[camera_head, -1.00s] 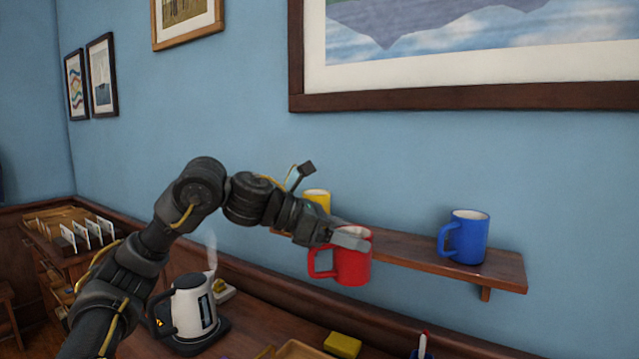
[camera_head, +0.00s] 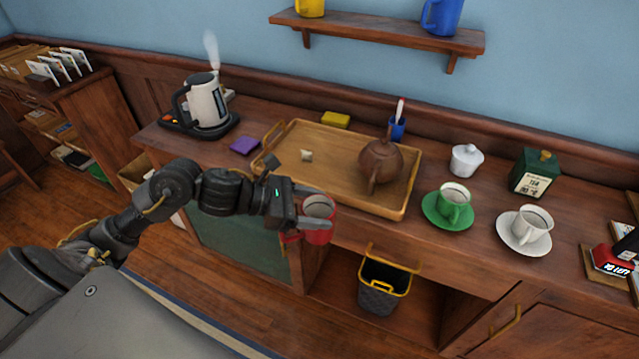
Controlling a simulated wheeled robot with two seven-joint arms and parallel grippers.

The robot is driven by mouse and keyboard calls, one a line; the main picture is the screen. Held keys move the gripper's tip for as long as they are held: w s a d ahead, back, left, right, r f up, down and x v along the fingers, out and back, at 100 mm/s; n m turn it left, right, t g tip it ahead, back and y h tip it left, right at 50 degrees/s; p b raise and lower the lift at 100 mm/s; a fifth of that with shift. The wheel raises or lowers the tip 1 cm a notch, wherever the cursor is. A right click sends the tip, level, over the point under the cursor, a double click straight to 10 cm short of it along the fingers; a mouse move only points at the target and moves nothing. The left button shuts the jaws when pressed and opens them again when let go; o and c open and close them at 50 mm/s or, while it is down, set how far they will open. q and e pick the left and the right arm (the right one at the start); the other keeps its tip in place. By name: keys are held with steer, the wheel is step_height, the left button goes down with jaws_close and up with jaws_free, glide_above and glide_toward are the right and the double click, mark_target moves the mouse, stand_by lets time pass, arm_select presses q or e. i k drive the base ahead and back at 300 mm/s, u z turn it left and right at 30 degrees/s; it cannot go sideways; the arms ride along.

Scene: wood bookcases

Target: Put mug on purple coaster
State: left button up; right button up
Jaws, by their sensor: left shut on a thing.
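My left gripper (camera_head: 312,208) is shut on the red mug (camera_head: 318,236). It holds the mug upright in front of the counter's front edge, with the handle toward the left. The purple coaster (camera_head: 245,146) lies flat and bare on the counter, between the kettle and the wooden tray, up and to the left of the mug. My right gripper is not in view.
A wooden tray (camera_head: 289,176) with a brown teapot (camera_head: 380,164) stands right of the coaster. A steaming kettle (camera_head: 207,104) stands left of it. A yellow block (camera_head: 336,119) lies behind the tray. A green cup (camera_head: 454,203) and white cup (camera_head: 532,223) stand at right.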

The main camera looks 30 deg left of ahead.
mark_target(242, 149)
steer(key=k, duration=0.5)
steer(key=u, duration=0.9)
steer(key=i, duration=0.8)
steer(key=z, duration=0.8)
